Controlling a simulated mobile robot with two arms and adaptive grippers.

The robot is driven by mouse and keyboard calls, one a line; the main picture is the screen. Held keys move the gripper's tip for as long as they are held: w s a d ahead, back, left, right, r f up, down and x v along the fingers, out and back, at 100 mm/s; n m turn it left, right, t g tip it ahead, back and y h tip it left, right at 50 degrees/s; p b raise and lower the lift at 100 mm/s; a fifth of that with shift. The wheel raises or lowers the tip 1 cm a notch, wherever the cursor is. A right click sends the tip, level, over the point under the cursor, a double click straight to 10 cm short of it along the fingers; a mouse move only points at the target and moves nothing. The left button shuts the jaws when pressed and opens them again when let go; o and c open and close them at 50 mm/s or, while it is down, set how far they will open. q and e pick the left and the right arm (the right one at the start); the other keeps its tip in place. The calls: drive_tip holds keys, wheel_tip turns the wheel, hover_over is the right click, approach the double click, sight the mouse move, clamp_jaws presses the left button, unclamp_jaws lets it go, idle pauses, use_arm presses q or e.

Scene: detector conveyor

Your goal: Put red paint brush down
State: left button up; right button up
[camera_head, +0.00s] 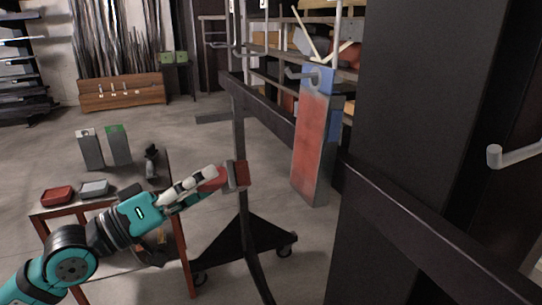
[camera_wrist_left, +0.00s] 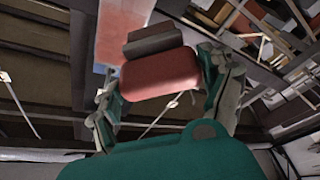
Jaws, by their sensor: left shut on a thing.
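My left gripper (camera_head: 205,180) is shut on the red paint brush (camera_head: 224,177), a red block with a grey front part. The brush is held out in the air to the right of a small red-framed table (camera_head: 48,213). In the left wrist view, the red brush body (camera_wrist_left: 160,75) sits between the two fingers of the left gripper (camera_wrist_left: 155,88), with its grey end pointing away. A hanging panel (camera_head: 311,140), painted red with a blue top, is beyond and to the right of the brush. My right gripper is not in view.
A red tray-like item (camera_head: 58,195) and a grey one (camera_head: 94,188) lie on the small table. A dark wheeled stand (camera_head: 243,240) is close to the brush. A dark rail (camera_head: 420,225) and post are at right. Two grey boxes (camera_head: 91,150) stand behind the table.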

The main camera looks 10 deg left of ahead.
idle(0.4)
use_arm(q)
drive_tip(key=s+f+n+t+y, duration=0.2)
drive_tip(key=s+f+n+y, duration=0.2)
drive_tip(key=f, duration=0.8)
drive_tip(key=s+d+f+n+t+y, duration=0.1)
drive_tip(key=s+f+n+t+y, duration=0.2)
drive_tip(key=s+f+y, duration=0.3)
wheel_tip(320, 180, down, 7)
drive_tip(key=n+y, duration=0.1)
drive_tip(key=y, duration=0.2)
drive_tip(key=shift+d, duration=0.25)
